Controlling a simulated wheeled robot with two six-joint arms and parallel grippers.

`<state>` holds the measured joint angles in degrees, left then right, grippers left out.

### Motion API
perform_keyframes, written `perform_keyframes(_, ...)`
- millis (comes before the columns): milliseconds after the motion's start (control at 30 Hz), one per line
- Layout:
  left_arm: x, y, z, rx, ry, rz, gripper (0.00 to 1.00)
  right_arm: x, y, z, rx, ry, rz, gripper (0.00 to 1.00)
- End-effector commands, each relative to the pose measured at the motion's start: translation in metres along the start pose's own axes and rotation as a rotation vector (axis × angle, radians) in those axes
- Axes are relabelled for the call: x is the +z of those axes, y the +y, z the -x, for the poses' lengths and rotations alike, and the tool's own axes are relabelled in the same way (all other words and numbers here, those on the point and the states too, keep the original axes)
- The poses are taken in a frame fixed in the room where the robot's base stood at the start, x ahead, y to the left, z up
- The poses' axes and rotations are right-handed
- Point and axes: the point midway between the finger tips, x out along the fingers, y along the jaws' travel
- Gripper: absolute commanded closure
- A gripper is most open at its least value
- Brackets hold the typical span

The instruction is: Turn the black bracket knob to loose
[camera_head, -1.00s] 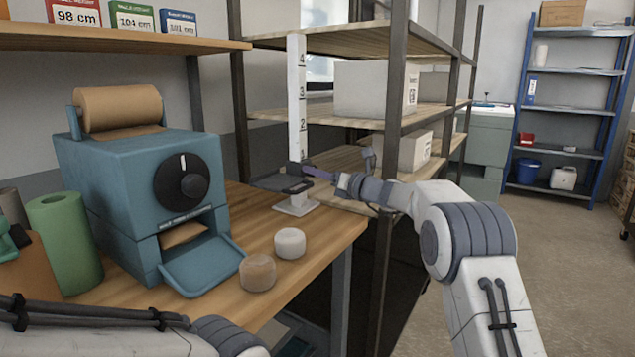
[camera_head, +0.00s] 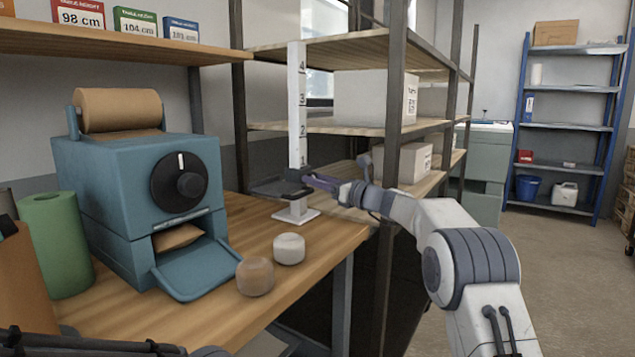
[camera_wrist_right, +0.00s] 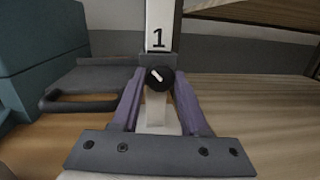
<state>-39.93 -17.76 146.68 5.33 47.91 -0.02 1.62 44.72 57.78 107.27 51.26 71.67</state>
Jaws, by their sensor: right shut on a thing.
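The black bracket knob (camera_wrist_right: 159,79) is a small round knob with a white mark, on the front of the bracket of a white post (camera_head: 297,110) numbered 1 to 4. In the wrist view its mark is tilted, with its upper end to the left. The bracket (camera_head: 276,188) sits low, just under the 1, with a dark tray reaching left. My right gripper (camera_head: 312,182) is shut on the knob, its purple fingers (camera_wrist_right: 157,103) at either side of it. In the head view the knob is mostly hidden by the fingers.
A teal machine (camera_head: 130,190) with a dial and an open flap (camera_head: 198,268) stands left. A white round piece (camera_head: 289,249) and a brown one (camera_head: 255,276) lie on the wooden table (camera_head: 330,235). A shelf upright (camera_head: 385,200) stands close to my right arm.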

Motion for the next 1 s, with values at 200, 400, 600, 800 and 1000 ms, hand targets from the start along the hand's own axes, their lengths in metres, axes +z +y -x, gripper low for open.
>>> perform_keyframes(200,0.0,0.0,0.0,0.0,0.0,0.0,0.5,0.0,-0.003,0.001,-0.008,0.001,-0.001,0.29)
perform_keyframes(400,0.0,0.0,0.0,0.0,0.0,0.0,0.5,0.0,-0.002,0.001,-0.004,0.001,-0.001,0.27)
perform_keyframes(600,0.0,0.001,0.008,0.0,0.0,0.0,0.5,0.003,0.0,0.0,-0.006,0.007,-0.043,0.27)
perform_keyframes(800,-0.002,0.003,0.037,0.0,0.0,0.0,0.5,0.009,0.0,-0.001,-0.024,0.031,-0.233,0.27)
perform_keyframes(1000,-0.004,0.005,0.07,0.0,0.0,0.0,0.5,0.009,0.0,-0.001,-0.047,0.06,-0.465,0.27)
